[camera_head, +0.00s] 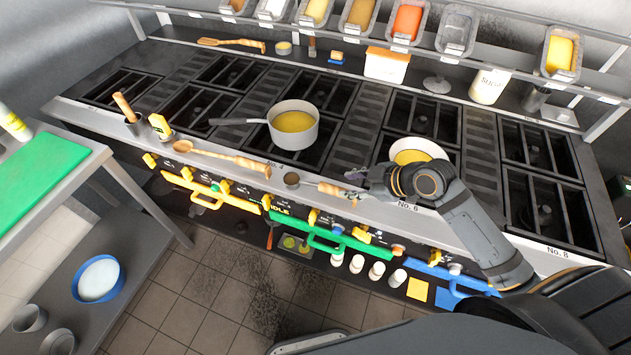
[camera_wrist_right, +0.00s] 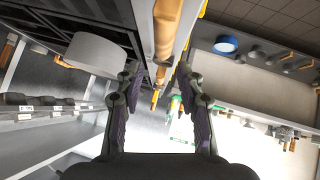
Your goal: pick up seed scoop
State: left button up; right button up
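A small scoop with a round metal cup and a wooden handle, which looks like the seed scoop (camera_head: 292,180), lies on the front ledge of the stove. Its handle points right, towards my right gripper (camera_head: 358,178), which is just past the handle's end in the head view. In the right wrist view, my right gripper (camera_wrist_right: 159,72) has its two fingers apart. A wooden handle (camera_wrist_right: 166,28) runs through the gap between them, apparently ahead of the fingertips; contact cannot be told. My left gripper is not in view.
A longer wooden spoon (camera_head: 225,157) lies on the same ledge to the left. A pot (camera_head: 293,138) with yellow content stands on the stove behind. Coloured door handles (camera_head: 228,196) line the stove's front.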

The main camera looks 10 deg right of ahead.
aim_at(333, 188)
jog(key=shift+w+a+f, duration=0.1)
jog(key=shift+f, duration=0.55)
jog(key=x, duration=0.2)
jog(key=shift+w+a+f, duration=0.1)
jog(key=shift+w+a, duration=0.15)
jog(key=shift+w, duration=0.05)
jog(key=shift+w+a+f+p, duration=0.15)
jog(key=shift+f+p, duration=0.15)
jog(key=shift+w+a+f+p, duration=0.2)
jog(key=shift+a+p, duration=0.05)
jog(key=shift+p, duration=0.05)
jog(key=p+x, duration=0.1)
jog(key=x, duration=0.3)
jog(key=shift+a+f, duration=0.2)
jog(key=shift+a, duration=0.05)
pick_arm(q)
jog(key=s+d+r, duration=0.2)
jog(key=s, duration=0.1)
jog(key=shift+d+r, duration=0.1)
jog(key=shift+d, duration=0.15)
pick_arm(e)
jog(key=shift+d, duration=0.15)
jog(key=shift+c, duration=1)
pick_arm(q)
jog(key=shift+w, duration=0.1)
pick_arm(e)
grip_shut()
